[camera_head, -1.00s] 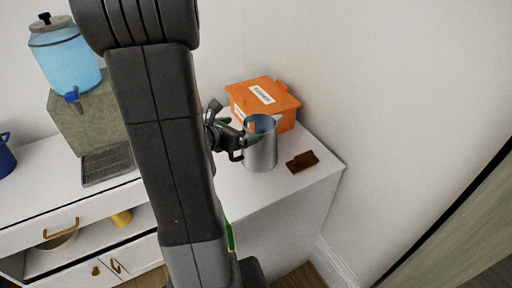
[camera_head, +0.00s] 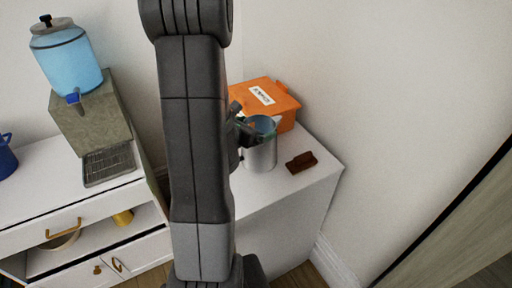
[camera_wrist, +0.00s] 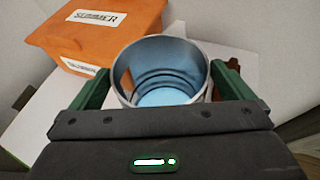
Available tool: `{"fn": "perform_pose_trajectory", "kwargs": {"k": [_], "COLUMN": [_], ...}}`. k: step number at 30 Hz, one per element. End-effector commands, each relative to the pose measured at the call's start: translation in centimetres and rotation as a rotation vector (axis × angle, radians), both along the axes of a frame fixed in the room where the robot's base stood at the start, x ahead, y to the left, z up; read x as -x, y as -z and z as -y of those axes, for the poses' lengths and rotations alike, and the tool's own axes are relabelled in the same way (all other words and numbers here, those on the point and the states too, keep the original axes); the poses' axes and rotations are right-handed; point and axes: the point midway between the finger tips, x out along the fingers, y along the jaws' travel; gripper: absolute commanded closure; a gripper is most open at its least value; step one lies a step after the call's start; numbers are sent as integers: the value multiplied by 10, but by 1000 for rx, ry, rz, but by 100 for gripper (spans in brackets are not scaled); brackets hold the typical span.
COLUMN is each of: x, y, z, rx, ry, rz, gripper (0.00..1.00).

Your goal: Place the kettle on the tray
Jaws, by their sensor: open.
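A silver metal jug (camera_head: 261,152), open at the top, stands upright at the right end of the white counter; it may be the kettle. My gripper (camera_head: 252,132) is at its upper part, partly hidden behind my arm. In the wrist view my open gripper (camera_wrist: 165,82) has one green finger on each side of the jug (camera_wrist: 163,70), and I look down into its empty-looking inside. Whether the fingers touch it I cannot tell. A dark slatted tray (camera_head: 108,166) lies on the counter at the left, below a blue water dispenser (camera_head: 66,62).
An orange box (camera_head: 268,98) with a white label stands behind the jug. A dark brown block (camera_head: 301,162) lies to its right near the counter edge. A blue pot (camera_head: 6,158) is cut off at the left edge. The dispenser stands on a grey block (camera_head: 92,112).

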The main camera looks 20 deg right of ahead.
Motion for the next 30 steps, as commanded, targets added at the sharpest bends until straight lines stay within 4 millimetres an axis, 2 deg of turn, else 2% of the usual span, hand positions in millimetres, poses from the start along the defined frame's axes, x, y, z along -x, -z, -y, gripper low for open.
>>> {"fn": "perform_pose_trajectory", "kwargs": {"k": [3, 12, 15, 23, 30], "x": [0, 0, 0, 0, -1], "y": [0, 0, -1, -2, -13], "z": [0, 0, 0, 0, 0], "rx": [0, 0, 3, 2, 4], "ry": [0, 0, 0, 0, 1], "rz": [0, 0, 2, 2, 5], "gripper": [2, 61, 76, 76, 76]}}
